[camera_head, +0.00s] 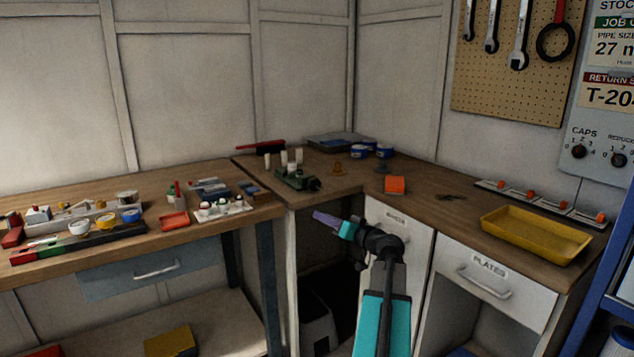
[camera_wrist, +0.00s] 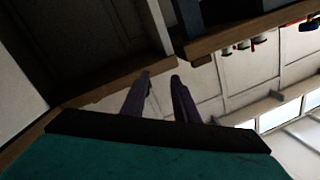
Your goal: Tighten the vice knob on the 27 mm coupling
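A small green vice (camera_head: 297,181) stands on the corner bench, with a dark end on its right side. White cylinders stand at and behind it; one white piece (camera_head: 292,168) appears at the vice, but I cannot tell whether it is clamped or which one is the 27 mm coupling. The knob is too small to make out. My gripper (camera_head: 318,217) is in front of the bench edge, below and right of the vice, and apart from it. In the wrist view my gripper (camera_wrist: 160,77) shows two purple fingers with an empty gap between them.
The left bench holds a white rack (camera_head: 222,211) and several small parts. The bench strip between vice and orange block is mostly clear.

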